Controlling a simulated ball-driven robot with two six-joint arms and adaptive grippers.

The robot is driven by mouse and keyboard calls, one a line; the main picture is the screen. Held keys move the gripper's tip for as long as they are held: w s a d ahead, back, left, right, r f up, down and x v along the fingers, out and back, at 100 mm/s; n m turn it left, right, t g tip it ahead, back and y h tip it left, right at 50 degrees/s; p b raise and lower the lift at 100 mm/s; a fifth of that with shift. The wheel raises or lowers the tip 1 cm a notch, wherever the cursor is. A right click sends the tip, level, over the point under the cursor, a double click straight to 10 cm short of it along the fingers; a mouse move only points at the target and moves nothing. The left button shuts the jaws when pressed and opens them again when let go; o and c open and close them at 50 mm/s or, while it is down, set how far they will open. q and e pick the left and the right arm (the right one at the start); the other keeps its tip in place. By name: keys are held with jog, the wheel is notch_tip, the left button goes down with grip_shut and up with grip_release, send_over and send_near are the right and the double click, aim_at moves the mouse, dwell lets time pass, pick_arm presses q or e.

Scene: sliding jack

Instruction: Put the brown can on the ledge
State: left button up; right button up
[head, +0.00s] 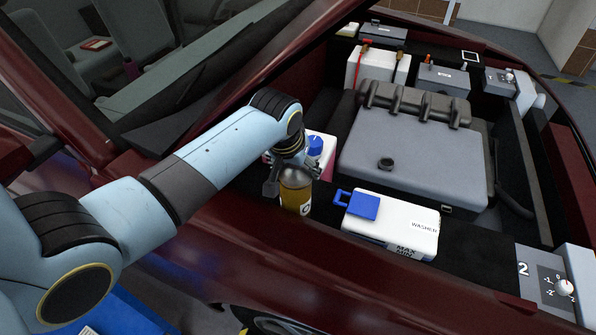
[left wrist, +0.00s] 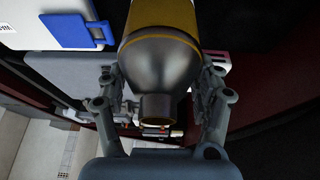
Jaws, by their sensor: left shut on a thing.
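The brown can (head: 295,191) is amber-brown with a dark grey domed top and a pale label low on its side. It stands about upright at the near side of the engine bay. My left gripper (head: 288,176) is shut on it near its top. In the left wrist view the can (left wrist: 164,66) sits between the two fingers. A black ledge (head: 324,213) runs along the inner side of the red fender, beside the can. I cannot tell whether the can's base touches it. My right gripper is not in view.
The white washer tank (head: 395,228) with a blue cap stands right of the can. A white tank with a round blue cap (head: 315,146) is just behind it. The grey engine cover (head: 415,150) fills the middle. A dial box (head: 552,283) is at lower right.

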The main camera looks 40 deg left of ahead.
pick_arm(q)
jog(key=shift+r, duration=0.15)
jog(key=shift+w+f, duration=0.1)
jog(key=shift+f, duration=0.1)
jog(key=o, duration=1.7)
jog(key=shift+r, duration=0.35)
jog(key=v, duration=1.1)
jog(key=shift+s+d+r+p, duration=0.1)
jog(key=shift+s+r+p, duration=0.1)
jog(key=shift+r+p, duration=0.1)
